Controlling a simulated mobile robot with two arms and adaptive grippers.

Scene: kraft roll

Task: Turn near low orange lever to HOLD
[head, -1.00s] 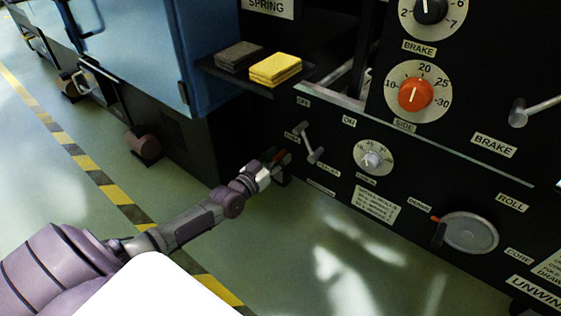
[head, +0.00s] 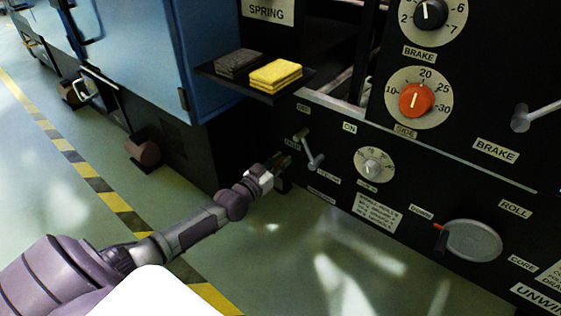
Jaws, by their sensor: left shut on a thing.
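My left gripper (head: 280,164) reaches in low to the lower left end of the black machine panel. It is shut on a small part there, which I take to be the orange lever. The fingers hide nearly all of it, and its angle and any HOLD mark cannot be read. A grey metal lever (head: 311,152) stands on the panel just right of the gripper, slanting down to the right. My right gripper is out of view.
A small shelf (head: 222,77) above the gripper carries a yellow sponge stack (head: 275,74) and a dark stack (head: 240,63). Right along the panel are a small pale dial (head: 373,166) and a grey disc (head: 473,241) with an orange tip. Open floor lies below.

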